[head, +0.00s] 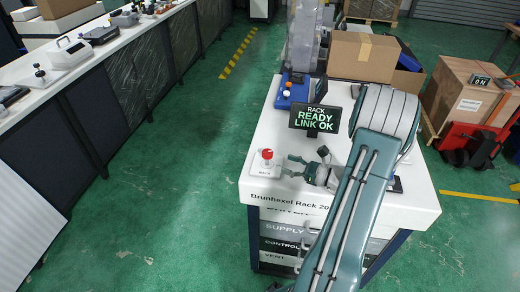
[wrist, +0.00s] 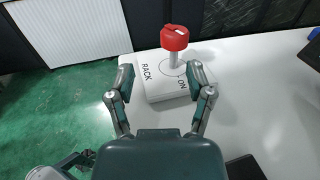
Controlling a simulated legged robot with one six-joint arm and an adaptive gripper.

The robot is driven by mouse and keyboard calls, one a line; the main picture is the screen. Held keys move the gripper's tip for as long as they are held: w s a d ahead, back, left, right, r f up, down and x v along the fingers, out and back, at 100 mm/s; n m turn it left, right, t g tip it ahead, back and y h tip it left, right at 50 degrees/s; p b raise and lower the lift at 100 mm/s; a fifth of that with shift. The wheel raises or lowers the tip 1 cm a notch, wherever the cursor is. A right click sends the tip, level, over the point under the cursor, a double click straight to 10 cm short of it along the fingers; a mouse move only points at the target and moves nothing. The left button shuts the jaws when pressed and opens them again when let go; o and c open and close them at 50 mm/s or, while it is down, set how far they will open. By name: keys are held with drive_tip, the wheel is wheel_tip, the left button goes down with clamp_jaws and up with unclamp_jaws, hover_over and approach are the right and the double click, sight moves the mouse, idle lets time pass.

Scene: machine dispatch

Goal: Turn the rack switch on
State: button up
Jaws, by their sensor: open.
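The rack switch is a red knob (wrist: 174,37) on a short post over a white base (wrist: 165,82) marked RACK and ON. In the head view the red knob (head: 267,154) stands at the left front corner of the white rack top. My gripper (wrist: 160,78) is open, with one finger on each side of the base's near part in the wrist view and the knob beyond the fingertips. In the head view my gripper (head: 288,166) is just right of the switch. Whether a finger touches the base I cannot tell. A small screen (head: 317,119) reads RACK READY LINK OK.
The white rack top (head: 400,208) carries the screen and a blue item (head: 292,95) at the back. A cardboard box (head: 363,57) stands behind it. A long counter (head: 60,75) runs along the left. The green floor between is clear.

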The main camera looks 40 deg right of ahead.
sight(264, 150)
drive_tip(key=shift+s+d+f+m+t+h, duration=0.15)
drive_tip(key=shift+d+m+t+h, duration=0.2)
drive_tip(key=shift+d, duration=0.2)
drive_tip(key=shift+w+d, duration=0.15)
drive_tip(key=shift+w, duration=0.05)
drive_tip(key=x, duration=0.9)
drive_tip(key=shift+w+a, duration=0.2)
drive_tip(key=shift+a, duration=0.05)
drive_tip(key=shift+w+a, duration=0.1)
drive_tip(key=shift+w, duration=0.2)
drive_tip(key=shift+w+f, duration=0.1)
drive_tip(key=shift+w, duration=0.05)
drive_tip(key=shift+d, duration=0.25)
